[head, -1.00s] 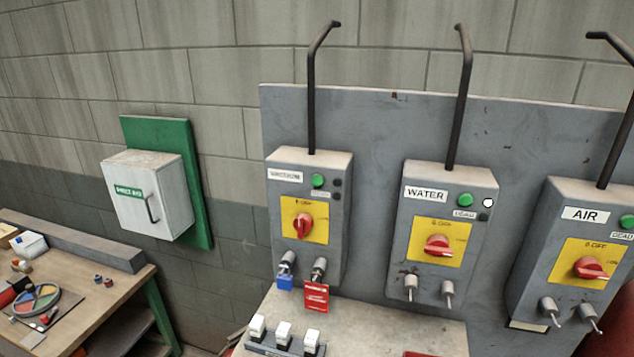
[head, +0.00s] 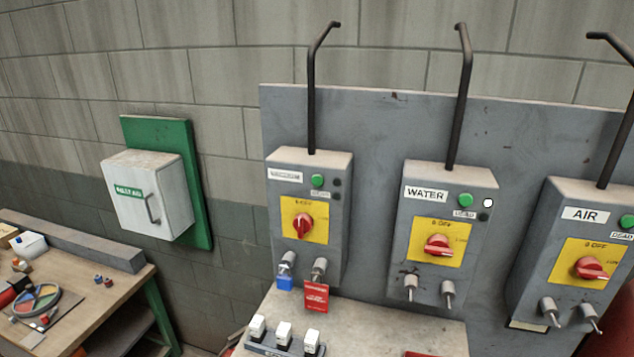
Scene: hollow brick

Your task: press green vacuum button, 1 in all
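Three grey control boxes hang on a grey panel. The left box (head: 322,255) has a green button (head: 317,181) at its upper part; its white label (head: 285,176) is too blurred to read, so I cannot tell if it says vacuum. The box labelled WATER (head: 426,194) has its own green button (head: 466,200). The box labelled AIR (head: 586,215) has a green button (head: 627,221) at the right picture edge. Each box has a red rotary switch on a yellow plate. Neither of my grippers shows in the head view.
A ledge (head: 380,331) below holds several white-topped items. A white cabinet (head: 147,208) is on the wall, and a cluttered wooden bench (head: 101,280) stands at left. The space before the boxes looks clear.

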